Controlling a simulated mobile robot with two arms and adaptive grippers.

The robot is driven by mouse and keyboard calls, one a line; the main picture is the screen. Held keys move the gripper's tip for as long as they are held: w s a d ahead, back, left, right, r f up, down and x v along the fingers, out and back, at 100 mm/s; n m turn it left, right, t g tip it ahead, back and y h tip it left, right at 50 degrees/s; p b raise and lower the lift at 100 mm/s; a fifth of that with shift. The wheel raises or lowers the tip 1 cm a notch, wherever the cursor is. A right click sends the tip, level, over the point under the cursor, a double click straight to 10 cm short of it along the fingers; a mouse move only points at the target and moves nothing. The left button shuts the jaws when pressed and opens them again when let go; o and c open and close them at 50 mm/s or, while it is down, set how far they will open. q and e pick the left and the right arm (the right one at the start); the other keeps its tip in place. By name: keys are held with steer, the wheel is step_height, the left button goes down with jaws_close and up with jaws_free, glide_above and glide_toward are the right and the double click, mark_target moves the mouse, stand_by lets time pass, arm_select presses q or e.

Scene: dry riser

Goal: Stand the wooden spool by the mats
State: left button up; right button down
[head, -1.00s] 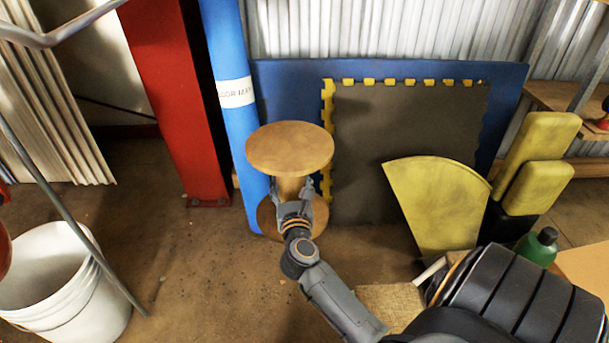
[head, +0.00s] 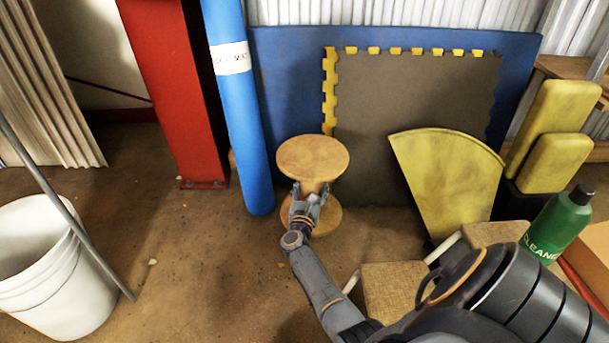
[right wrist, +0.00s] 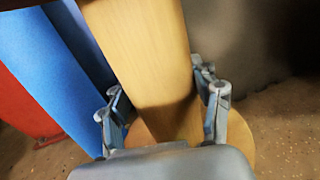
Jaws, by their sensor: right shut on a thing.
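The wooden spool (head: 312,157) is upright in the head view, in front of the mats and just right of the blue roll. My right gripper (head: 310,192) is shut around its core between the two discs. The right wrist view shows the core (right wrist: 145,55) between the fingers (right wrist: 161,100) and part of the lower disc. I cannot tell whether the lower disc touches the floor. A blue mat (head: 283,85) and a dark grey mat with yellow toothed edges (head: 415,100) lean on the wall behind. My left gripper is not in view.
The blue roll (head: 236,120) stands beside a red post (head: 170,90). A yellow wedge (head: 445,180), yellow pads (head: 550,125) and a green cleaner bottle (head: 558,225) are to the right. A white bucket (head: 50,275) stands at left. The floor (head: 200,270) between is clear.

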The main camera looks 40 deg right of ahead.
steer(key=w+d+f+b, duration=0.1)
steer(key=w+f+b, duration=0.1)
steer(key=w+d+f+b, duration=0.1)
steer(key=w+f+b, duration=0.1)
steer(key=b, duration=0.1)
steer(key=w+d+f+b, duration=0.1)
steer(key=w+f+b, duration=0.1)
steer(key=shift+w+d+f+b, duration=0.25)
steer(key=shift+w+f+b, duration=0.05)
steer(key=shift+w+b, duration=0.1)
steer(key=shift+w+d+f+b, duration=0.1)
steer(key=shift+w+f+b, duration=0.05)
steer(key=shift+f+b, duration=0.2)
step_height(320, 180, down, 3)
steer(key=shift+r+b, duration=0.1)
steer(key=shift+b, duration=0.95)
steer(key=shift+r, duration=0.15)
steer(key=shift+c, duration=1.5)
jaws_free()
steer(key=shift+f, duration=0.25)
